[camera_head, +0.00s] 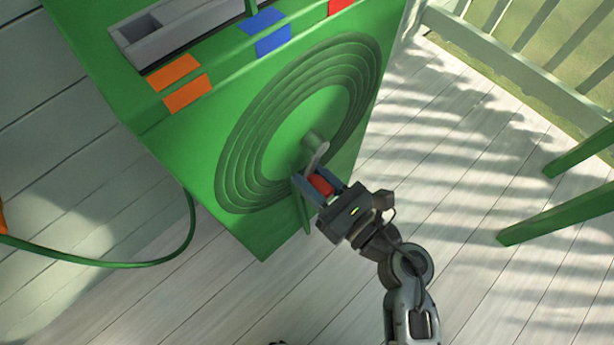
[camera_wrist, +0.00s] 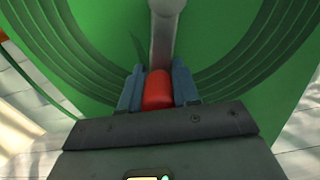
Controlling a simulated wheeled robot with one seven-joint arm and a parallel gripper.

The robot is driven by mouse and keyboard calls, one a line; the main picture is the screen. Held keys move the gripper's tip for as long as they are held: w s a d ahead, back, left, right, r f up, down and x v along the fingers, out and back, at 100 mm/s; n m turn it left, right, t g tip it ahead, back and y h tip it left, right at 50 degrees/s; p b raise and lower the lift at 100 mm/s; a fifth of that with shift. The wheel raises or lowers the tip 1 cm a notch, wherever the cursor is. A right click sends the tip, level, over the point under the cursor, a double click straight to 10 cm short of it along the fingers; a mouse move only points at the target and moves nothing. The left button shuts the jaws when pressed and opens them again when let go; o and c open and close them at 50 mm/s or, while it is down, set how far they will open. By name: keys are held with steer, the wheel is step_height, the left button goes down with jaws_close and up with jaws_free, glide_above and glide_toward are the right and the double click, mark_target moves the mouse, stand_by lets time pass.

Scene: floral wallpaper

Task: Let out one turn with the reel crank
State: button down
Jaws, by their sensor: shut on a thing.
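The hose reel is a green box (camera_head: 190,135) with a round, ringed face (camera_head: 245,165) on its front. A grey crank arm (camera_head: 318,155) comes from the hub at the middle of the rings and slants down to a red handle (camera_head: 321,185). My gripper (camera_head: 318,186) is shut on the red handle, below the hub. In the wrist view the red handle (camera_wrist: 158,90) sits between the blue finger pads, with the crank arm (camera_wrist: 163,40) rising above it. Part of the handle is hidden by the fingers.
A green hose (camera_head: 150,262) loops from the box's lower left side toward the left edge. A grey tray (camera_head: 180,30) and coloured tabs lie on top of the box. Pale railing (camera_head: 500,70) and green legs (camera_head: 560,213) stand at right. The plank floor between is clear.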

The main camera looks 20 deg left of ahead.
mark_target(330, 197)
steer(key=shift+s+f, duration=0.15)
steer(key=shift+f, duration=0.15)
steer(key=c, duration=1.1)
jaws_free()
steer(key=shift+c, duration=0.2)
steer(key=o, duration=0.3)
steer(key=shift+r, duration=0.15)
steer(key=shift+p+v, duration=0.95)
steer(key=shift+v, duration=2.9)
